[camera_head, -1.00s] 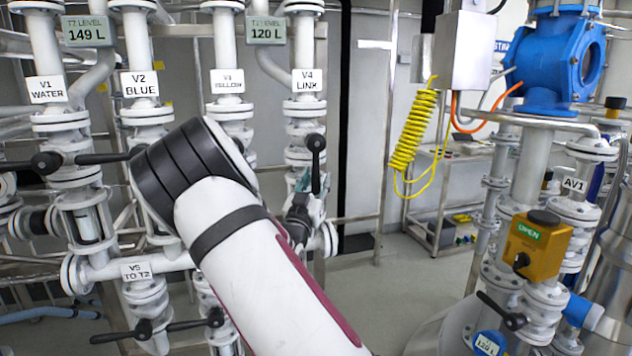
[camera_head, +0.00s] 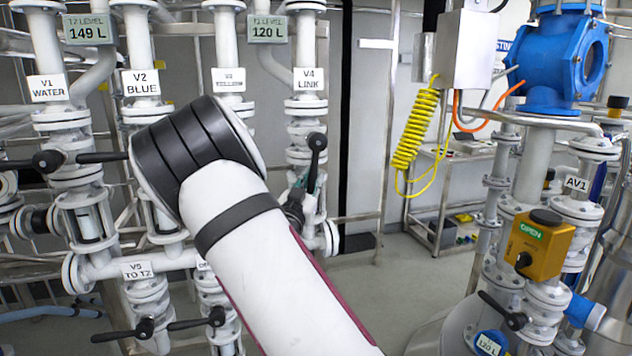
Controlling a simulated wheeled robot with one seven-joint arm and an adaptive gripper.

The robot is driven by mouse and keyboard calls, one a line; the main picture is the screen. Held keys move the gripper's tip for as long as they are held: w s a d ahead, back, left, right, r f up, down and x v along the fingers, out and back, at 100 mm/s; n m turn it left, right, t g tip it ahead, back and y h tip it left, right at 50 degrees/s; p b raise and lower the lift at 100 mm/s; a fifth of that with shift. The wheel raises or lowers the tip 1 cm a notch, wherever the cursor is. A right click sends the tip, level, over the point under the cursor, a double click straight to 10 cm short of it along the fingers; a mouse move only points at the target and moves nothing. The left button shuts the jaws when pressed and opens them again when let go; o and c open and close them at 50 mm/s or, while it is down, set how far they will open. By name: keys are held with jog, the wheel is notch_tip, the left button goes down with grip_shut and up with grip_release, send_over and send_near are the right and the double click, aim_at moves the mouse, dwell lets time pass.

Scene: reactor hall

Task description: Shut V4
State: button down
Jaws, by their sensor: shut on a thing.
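The V4 valve sits on the white vertical pipe under the V4 LINK label (camera_head: 309,79). Its black lever (camera_head: 316,150) hangs down from a round hub, nearly in line with the pipe, its lower end tilted a little left. My gripper (camera_head: 303,196) is small and dark beside the pipe, at the lever's lower end, and is shut on it. My own arm hides part of the gripper, and the fingertips are hard to make out.
The V1 lever (camera_head: 105,157) points sideways, and levers (camera_head: 195,322) stick out low near the V5 label (camera_head: 137,270). A yellow coiled hose (camera_head: 415,130) hangs right of V4. An orange valve box (camera_head: 538,245) reads OPEN. Floor between is clear.

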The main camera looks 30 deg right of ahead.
jog(key=w+a+r+m+g+y+p, duration=0.2)
jog(key=a+r+m+g+y+p, duration=0.2)
jog(key=a+r+m+y+p, duration=0.3)
jog(key=shift+w+a+r+m+y, duration=0.25)
jog(key=shift+a+r+m+y, duration=0.7)
jog(key=shift+r+m, duration=1.2)
jog(key=shift+d+f+m, duration=0.2)
jog(key=shift+f+m, duration=0.15)
jog(key=shift+f, duration=0.05)
jog(key=c, duration=1.5)
grip_release()
jog(key=shift+c, duration=0.2)
jog(key=shift+o, duration=0.4)
jog(key=shift+f, duration=0.15)
